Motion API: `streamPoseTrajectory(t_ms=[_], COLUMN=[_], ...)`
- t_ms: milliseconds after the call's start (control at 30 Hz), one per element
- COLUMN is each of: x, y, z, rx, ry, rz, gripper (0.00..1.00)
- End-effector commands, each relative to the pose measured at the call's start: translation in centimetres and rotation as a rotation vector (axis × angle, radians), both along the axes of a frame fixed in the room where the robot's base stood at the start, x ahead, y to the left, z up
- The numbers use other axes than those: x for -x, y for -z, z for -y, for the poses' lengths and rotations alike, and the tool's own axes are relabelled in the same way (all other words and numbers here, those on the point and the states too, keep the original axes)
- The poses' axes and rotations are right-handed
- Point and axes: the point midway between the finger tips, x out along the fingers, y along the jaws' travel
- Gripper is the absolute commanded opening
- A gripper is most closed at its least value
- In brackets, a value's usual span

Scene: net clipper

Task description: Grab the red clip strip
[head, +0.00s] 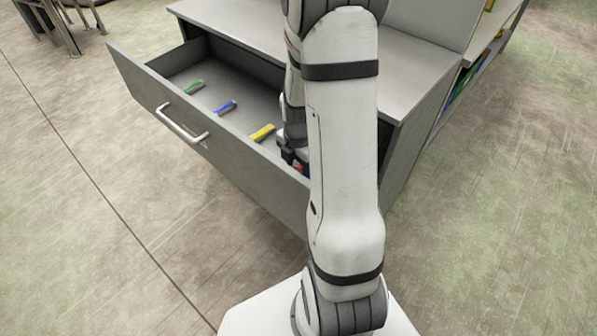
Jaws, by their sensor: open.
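A small bit of the red clip strip (302,168) shows inside the open drawer, near its right end. Most of it is hidden behind my arm and gripper. My gripper (291,160) is low in the drawer, close to the red strip, and mostly hidden behind my forearm. It is open. I cannot tell whether the red strip lies between the fingers or whether they touch it.
A green strip (194,87), a blue strip (226,107) and a yellow strip (262,132) lie apart in the drawer (225,150), left of my gripper. The drawer's front wall has a metal handle (182,124). The grey cabinet top (250,22) overhangs behind.

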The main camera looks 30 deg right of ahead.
Motion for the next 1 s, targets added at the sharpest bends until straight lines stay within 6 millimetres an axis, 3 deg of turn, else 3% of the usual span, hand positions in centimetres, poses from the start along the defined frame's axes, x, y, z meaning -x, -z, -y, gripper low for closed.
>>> streamPoseTrajectory(t_ms=[233,800,1000], x=[0.02,0.03,0.03], y=[0.1,0.08,0.06], z=[0.04,0.09,0.11], rx=[0.0,0.0,0.0], ry=[0.001,0.002,0.003], rz=[0.0,0.0,0.0], gripper=[0.47,0.01,0.0])
